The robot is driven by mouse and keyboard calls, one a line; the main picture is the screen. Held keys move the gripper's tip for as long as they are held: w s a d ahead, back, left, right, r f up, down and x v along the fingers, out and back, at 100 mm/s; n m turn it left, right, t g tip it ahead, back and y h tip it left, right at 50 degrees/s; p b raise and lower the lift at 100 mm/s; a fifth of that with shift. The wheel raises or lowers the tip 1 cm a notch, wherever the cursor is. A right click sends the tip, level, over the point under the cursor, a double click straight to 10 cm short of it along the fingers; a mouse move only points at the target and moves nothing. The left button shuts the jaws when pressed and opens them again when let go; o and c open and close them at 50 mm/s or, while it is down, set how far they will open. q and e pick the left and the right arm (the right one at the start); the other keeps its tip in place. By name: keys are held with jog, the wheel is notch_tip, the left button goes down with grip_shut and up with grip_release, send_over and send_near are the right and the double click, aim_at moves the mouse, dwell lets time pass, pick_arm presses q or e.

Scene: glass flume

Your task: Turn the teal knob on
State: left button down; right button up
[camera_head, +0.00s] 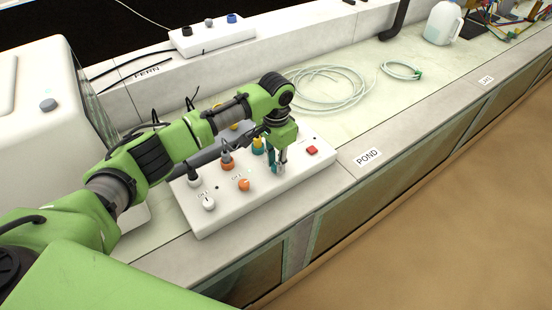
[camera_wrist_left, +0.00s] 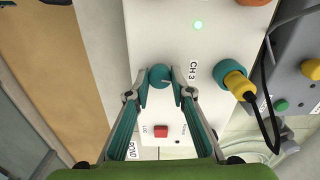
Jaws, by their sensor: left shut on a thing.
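The teal knob (camera_wrist_left: 159,75) sits on the white control box (camera_head: 246,207), beside the label CH 3. A small green light (camera_wrist_left: 197,25) is lit near it on the box. My left gripper (camera_wrist_left: 158,86) is shut on the knob, its two teal-lined fingers on either side of it. In the head view my left gripper (camera_head: 277,168) points down onto the box, and the knob is mostly hidden behind the fingers. My right gripper does not show in either view.
An orange knob (camera_head: 244,184), a white knob (camera_head: 208,203) and a red switch (camera_head: 312,150) share the box. A yellow-teal plug (camera_wrist_left: 238,85) with a black cable is close to my fingers. Coiled clear hose (camera_head: 327,88) lies on the bench behind.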

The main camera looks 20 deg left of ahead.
pick_arm(q)
jog(key=m+p, duration=0.2)
jog(key=m, duration=0.1)
jog(key=shift+r+m, duration=0.15)
jog(key=shift+m, duration=0.15)
jog(key=m+p, duration=0.2)
jog(key=m, duration=0.1)
jog(key=shift+m, duration=0.3)
jog(key=m+p, duration=0.1)
jog(key=m, duration=0.3)
jog(key=shift+m, duration=0.3)
jog(key=shift+f+m, duration=0.2)
jog(key=shift+m, duration=1.8)
jog(key=c, duration=1.8)
grip_release()
